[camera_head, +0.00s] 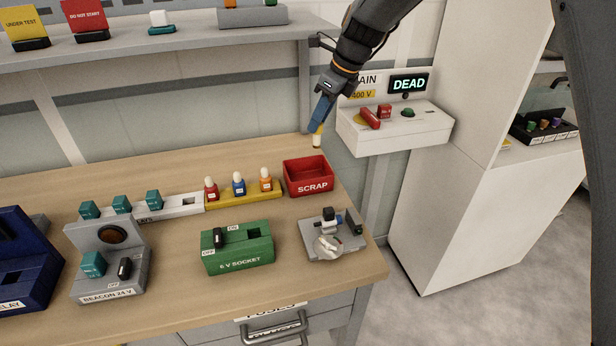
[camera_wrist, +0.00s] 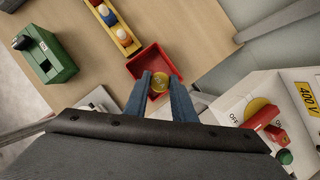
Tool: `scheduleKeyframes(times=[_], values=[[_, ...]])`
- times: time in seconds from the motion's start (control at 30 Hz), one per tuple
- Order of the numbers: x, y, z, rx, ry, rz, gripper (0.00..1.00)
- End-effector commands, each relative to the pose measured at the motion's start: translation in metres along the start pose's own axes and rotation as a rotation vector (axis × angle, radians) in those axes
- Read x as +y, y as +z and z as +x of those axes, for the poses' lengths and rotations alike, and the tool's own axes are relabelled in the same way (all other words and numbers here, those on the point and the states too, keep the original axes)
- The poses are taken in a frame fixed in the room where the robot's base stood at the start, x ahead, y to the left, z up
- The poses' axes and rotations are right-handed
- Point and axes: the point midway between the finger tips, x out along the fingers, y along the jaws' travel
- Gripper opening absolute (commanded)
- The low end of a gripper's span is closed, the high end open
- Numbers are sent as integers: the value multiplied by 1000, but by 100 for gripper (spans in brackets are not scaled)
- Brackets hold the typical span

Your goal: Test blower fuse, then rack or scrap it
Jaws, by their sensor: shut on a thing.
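My gripper (camera_head: 321,118) is shut on a yellow fuse (camera_head: 317,138) with a pale lower end, and holds it upright in the air above the bench's back right. In the wrist view the fuse (camera_wrist: 160,83) shows end-on as a yellow disc between my fingertips (camera_wrist: 160,90). The red bin marked SCRAP (camera_head: 309,188) stands below and slightly left of the fuse in the head view. A yellow rack (camera_head: 222,202) left of the bin holds a red, a blue and an orange fuse. A grey device with a pale knob (camera_head: 329,247) stands at the bench's front right.
A green 6 V socket box (camera_head: 238,257) and a beacon box (camera_head: 110,281) stand on the bench (camera_head: 190,318). The white MAIN panel (camera_head: 400,135) at the right has a red lever and a display (camera_head: 408,83) reading DEAD. A shelf (camera_head: 140,50) runs above the bench.

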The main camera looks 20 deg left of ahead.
Motion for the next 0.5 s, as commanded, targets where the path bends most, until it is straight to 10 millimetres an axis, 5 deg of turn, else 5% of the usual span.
scheduleKeyframes(times=[0.5], values=[[1,-4,22,2,-8,24,0]])
